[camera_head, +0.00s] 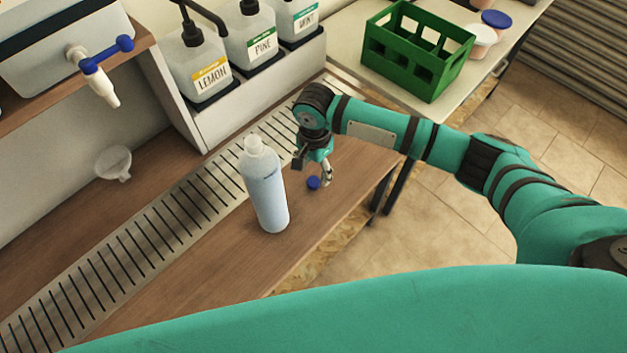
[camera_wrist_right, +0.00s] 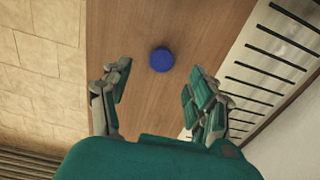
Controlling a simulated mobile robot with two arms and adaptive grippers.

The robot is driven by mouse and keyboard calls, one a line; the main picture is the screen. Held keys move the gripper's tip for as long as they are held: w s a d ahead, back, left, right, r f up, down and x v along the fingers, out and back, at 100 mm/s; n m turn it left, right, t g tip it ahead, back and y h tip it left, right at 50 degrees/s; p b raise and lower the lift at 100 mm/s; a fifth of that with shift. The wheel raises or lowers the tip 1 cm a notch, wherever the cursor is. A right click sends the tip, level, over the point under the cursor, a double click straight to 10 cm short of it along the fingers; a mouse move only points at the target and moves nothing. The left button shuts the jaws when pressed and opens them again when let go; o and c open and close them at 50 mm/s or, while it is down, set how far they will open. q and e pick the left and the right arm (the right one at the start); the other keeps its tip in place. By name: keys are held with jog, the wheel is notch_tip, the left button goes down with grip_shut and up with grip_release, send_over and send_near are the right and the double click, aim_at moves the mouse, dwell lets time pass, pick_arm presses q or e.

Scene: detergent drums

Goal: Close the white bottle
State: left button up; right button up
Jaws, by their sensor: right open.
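A white bottle (camera_head: 264,190) with a pale blue tint stands upright on the wooden counter, its neck open and without a cap. A small blue cap (camera_head: 313,183) lies on the counter to the right of the bottle; it also shows in the right wrist view (camera_wrist_right: 162,60). My right gripper (camera_head: 327,176) is above the counter beside the cap. In the right wrist view its fingers (camera_wrist_right: 158,90) are spread wide and empty, with the cap lying beyond and between them. My left gripper is not in view.
A slotted metal drain (camera_head: 205,180) runs along the counter behind the bottle. Pump containers labelled LEMON (camera_head: 208,78), PINE (camera_head: 262,46) and MINT (camera_head: 303,20) stand on a ledge. A funnel (camera_head: 114,163) lies at left. A green crate (camera_head: 415,50) stands on a side table.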

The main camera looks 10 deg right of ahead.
aim_at(314, 181)
notch_tip(314, 181, down, 5)
jog(key=shift+w+a+f, duration=0.1)
dwell(0.4)
jog(key=c, duration=0.8)
